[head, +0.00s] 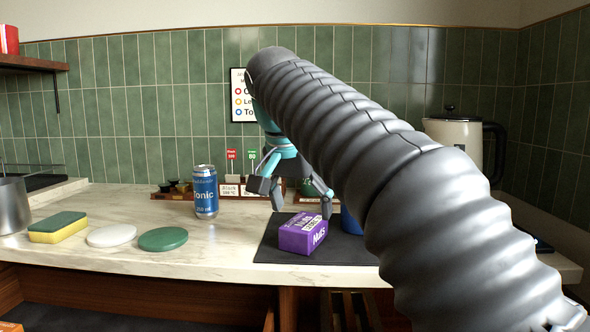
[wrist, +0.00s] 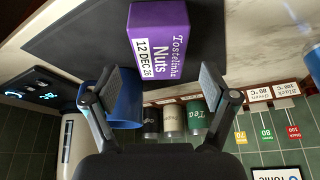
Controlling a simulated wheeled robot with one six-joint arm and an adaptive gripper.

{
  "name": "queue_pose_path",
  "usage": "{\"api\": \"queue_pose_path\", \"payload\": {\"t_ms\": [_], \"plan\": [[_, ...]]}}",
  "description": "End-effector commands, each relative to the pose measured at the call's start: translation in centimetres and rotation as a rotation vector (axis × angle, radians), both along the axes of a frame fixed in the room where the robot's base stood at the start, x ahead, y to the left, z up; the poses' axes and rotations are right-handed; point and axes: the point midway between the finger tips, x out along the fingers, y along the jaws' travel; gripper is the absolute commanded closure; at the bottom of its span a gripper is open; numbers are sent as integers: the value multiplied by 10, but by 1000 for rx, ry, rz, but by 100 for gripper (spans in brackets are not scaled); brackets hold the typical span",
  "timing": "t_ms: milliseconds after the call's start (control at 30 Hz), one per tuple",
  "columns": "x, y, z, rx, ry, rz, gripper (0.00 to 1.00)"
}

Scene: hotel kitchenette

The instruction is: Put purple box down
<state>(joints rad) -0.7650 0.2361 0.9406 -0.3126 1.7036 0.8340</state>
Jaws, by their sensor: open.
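The purple box (head: 304,234), labelled as nuts, rests on the dark mat (head: 268,248) on the counter. It also shows in the wrist view (wrist: 178,42), at the top, past my fingertips. My gripper (head: 298,190) is open just above and behind the box in the head view. In the wrist view my gripper (wrist: 164,88) has its two fingers spread apart with nothing between them. The box appears clear of both fingers. The large grey arm sleeve is mine and hides part of the mat's right side.
A blue cup (wrist: 126,102) stands close to one finger; in the head view it is mostly hidden. A blue tonic can (head: 205,192), canisters (wrist: 196,118), a sponge (head: 58,227), a white disc (head: 111,235), a green disc (head: 163,239) and a kettle (head: 455,138) stand around.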

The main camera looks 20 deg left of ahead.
Motion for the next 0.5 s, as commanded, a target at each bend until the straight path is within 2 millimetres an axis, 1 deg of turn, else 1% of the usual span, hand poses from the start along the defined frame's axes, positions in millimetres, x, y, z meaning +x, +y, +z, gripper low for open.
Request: {"api": "queue_pose_path", "payload": {"t_ms": [33,133,167,333,500], "plan": [[-4,1,15,1,-1,2,15],[-12,3,33,2,0,1,15],[-13,3,34,2,-1,1,15],[-22,4,53,1,0,0,15],[-26,5,65,0,0,0,15]]}}
